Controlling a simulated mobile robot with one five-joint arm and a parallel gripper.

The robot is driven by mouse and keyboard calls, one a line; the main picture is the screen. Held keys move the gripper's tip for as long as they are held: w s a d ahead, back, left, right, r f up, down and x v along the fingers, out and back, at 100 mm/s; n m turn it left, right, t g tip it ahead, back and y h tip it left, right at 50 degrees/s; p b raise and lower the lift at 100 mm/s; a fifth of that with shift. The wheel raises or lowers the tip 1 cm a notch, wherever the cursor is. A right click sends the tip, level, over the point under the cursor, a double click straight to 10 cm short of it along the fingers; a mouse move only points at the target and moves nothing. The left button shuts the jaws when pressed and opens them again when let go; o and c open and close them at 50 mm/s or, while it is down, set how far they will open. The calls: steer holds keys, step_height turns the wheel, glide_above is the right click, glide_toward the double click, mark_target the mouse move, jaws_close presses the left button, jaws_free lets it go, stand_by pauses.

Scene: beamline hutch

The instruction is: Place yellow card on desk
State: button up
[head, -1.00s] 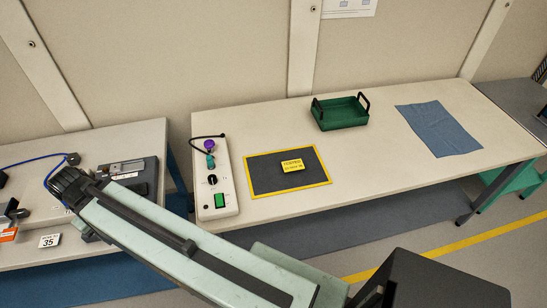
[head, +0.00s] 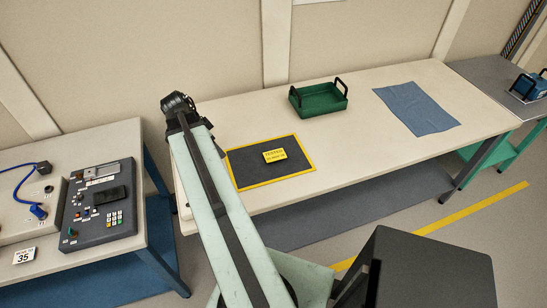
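The yellow card (head: 274,156) with dark print lies flat on a dark mat with a yellow border (head: 248,183). The mat lies on the pale desk (head: 380,148), towards its left end. My gripper (head: 178,104) is a dark shape above the desk's left end, up and left of the card and clearly apart from it. Its fingers are too small and dark to tell whether they are open or shut. My arm covers the desk's left end and part of the mat's left edge.
A green tray with black handles (head: 319,101) stands at the back of the desk. A blue cloth (head: 416,108) lies to its right. A second table at left holds a dark keypad panel (head: 101,205) and a "35" sign (head: 24,256). The desk's front right is clear.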

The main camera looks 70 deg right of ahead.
mark_target(273, 155)
steer(key=s+d+m, duration=0.1)
steer(key=s+d, duration=0.2)
steer(key=s, duration=0.2)
steer(key=s+d+m, duration=0.1)
steer(key=s+d, duration=0.2)
steer(key=s, duration=0.2)
steer(key=s+d+f+m+g, duration=0.1)
steer(key=s+d, duration=0.2)
steer(key=s, duration=0.2)
steer(key=shift+s+d+m+y+b, duration=0.15)
steer(key=shift+s+m+y+b, duration=0.15)
steer(key=shift+s+y+b, duration=0.1)
steer(key=shift+b+x, duration=1.25)
steer(key=b+x, duration=0.5)
steer(key=shift+s+a+f, duration=0.15)
steer(key=shift+a+f, duration=0.1)
steer(key=shift+f, duration=0.05)
steer(key=shift+r, duration=0.2)
steer(key=c, duration=1.6)
steer(key=shift+o, duration=0.2)
step_height(273, 155, up, 10)
steer(key=p, duration=1)
